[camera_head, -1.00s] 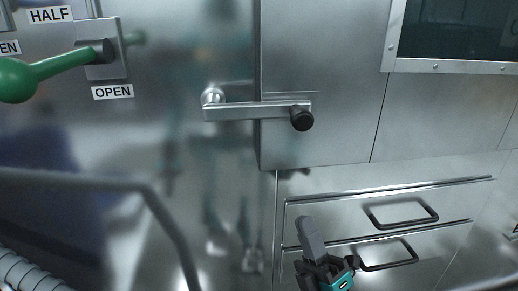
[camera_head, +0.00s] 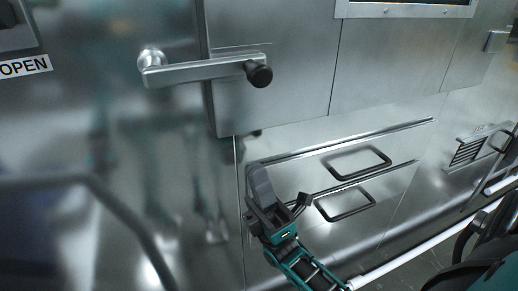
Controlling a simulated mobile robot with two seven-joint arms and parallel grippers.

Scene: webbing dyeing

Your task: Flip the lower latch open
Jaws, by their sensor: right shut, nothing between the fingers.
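The latch (camera_head: 200,71) is a flat silver bar with a round pivot at its left end and a black knob (camera_head: 258,74) at its right end. It lies nearly level across the seam of the steel door, its knob end over the right-hand panel. My right gripper (camera_head: 262,185) is shut and empty, below the latch and apart from it, in front of the panel beside the drawers. Its arm comes up from the bottom. My left gripper is not in view.
Drawers with dark loop handles (camera_head: 357,165) are right of my right gripper. A grey rail (camera_head: 100,190) crosses the lower left. A label reading OPEN (camera_head: 25,67) is at upper left. A vent (camera_head: 468,152) and a white rail are at far right.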

